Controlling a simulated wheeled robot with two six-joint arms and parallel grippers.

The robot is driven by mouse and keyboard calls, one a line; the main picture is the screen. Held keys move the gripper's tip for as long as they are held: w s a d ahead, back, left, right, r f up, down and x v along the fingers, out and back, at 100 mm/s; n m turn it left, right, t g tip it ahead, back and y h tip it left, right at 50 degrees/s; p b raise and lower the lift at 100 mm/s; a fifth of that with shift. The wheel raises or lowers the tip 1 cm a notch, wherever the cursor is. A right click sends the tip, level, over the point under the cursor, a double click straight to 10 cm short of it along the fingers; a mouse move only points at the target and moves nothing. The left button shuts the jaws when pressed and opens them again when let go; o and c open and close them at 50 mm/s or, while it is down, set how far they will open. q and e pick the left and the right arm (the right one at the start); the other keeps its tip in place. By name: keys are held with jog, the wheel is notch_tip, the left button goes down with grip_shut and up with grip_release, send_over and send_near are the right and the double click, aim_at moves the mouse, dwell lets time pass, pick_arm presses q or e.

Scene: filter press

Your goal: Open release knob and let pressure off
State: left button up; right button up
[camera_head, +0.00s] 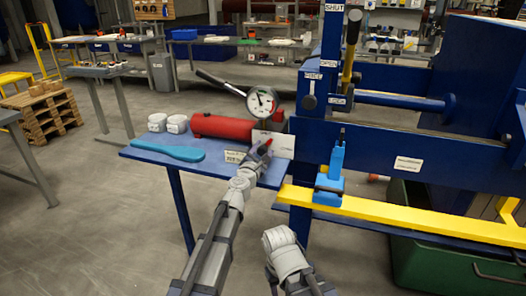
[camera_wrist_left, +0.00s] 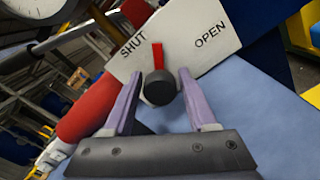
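The release knob (camera_wrist_left: 160,88) is dark and round with a red pointer (camera_wrist_left: 158,57). It sits on a white plate (camera_wrist_left: 185,38) marked SHUT and OPEN. The pointer stands between the two words, closer to SHUT. The plate also shows in the head view (camera_head: 280,146), beside a red pump cylinder (camera_head: 222,126) and a pressure gauge (camera_head: 262,102). My left gripper (camera_wrist_left: 158,82) is open, with one finger on each side of the knob and narrow gaps showing. In the head view my left gripper (camera_head: 264,148) is at the plate and covers the knob.
The pump stands on a blue shelf (camera_head: 148,154) with white rolls (camera_head: 166,123) and a light-blue item (camera_head: 168,148). A black-handled lever (camera_head: 220,84) rises behind it. To the right are a blue press frame (camera_head: 313,140), a yellow rail (camera_head: 410,216) and a green bin (camera_head: 415,262).

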pick_arm(q)
jog(key=shift+s, duration=0.1)
jog(key=v, duration=0.7)
jog(key=shift+s+a, duration=0.1)
jog(key=shift+s, duration=0.25)
pick_arm(e)
jog(key=shift+o, duration=0.2)
